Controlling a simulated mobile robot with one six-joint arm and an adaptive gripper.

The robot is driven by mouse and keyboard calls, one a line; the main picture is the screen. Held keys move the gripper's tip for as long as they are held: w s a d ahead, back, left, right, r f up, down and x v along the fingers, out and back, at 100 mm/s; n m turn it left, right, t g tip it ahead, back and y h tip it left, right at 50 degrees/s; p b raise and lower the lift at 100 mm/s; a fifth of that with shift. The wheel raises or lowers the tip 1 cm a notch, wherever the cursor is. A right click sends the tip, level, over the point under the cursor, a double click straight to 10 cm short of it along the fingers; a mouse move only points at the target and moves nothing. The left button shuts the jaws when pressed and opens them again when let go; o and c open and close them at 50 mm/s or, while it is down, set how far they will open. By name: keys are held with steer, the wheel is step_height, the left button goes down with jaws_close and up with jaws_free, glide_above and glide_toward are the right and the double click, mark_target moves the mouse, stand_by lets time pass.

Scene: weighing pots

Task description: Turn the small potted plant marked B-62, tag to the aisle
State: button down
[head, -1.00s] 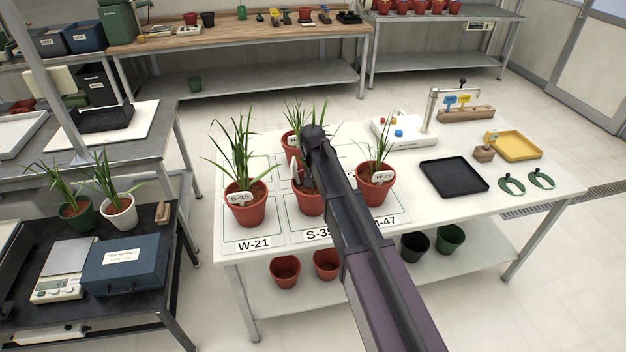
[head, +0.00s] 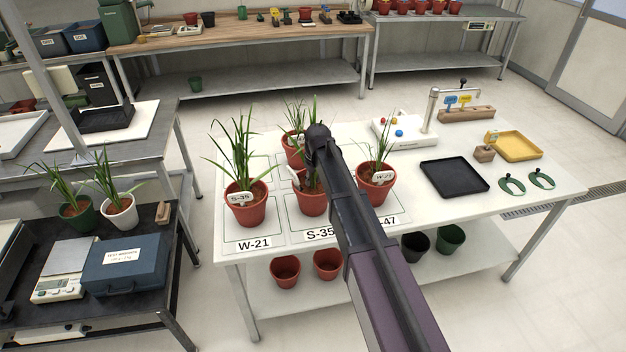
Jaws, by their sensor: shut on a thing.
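A small terracotta potted plant (head: 312,204) stands on the S-35 square at the front of the white table. Its white tag (head: 296,179) shows at a slant on the left of the pot, and I cannot read it. My gripper (head: 314,168) comes down over this plant from the right and is shut on it; the fingers are mostly hidden by my arm. No tag in view legibly reads B-62. Beside it stand a pot tagged S-35 (head: 245,208) on the W-21 square, a pot tagged W-21 (head: 375,192) on the right, and another pot (head: 294,155) behind.
The neighbouring pots stand close on both sides and behind. My arm covers part of the right front squares.

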steer(key=n, duration=0.3)
steer(key=shift+n, duration=0.4)
steer(key=n, duration=0.3)
steer(key=shift+n+g+y, duration=0.4)
steer(key=shift+s+n+g, duration=0.1)
steer(key=shift+n+g, duration=0.4)
steer(key=shift+n, duration=2.8)
steer(key=shift+f, duration=0.2)
steer(key=shift+c, duration=1.8)
jaws_free()
steer(key=shift+r, duration=0.15)
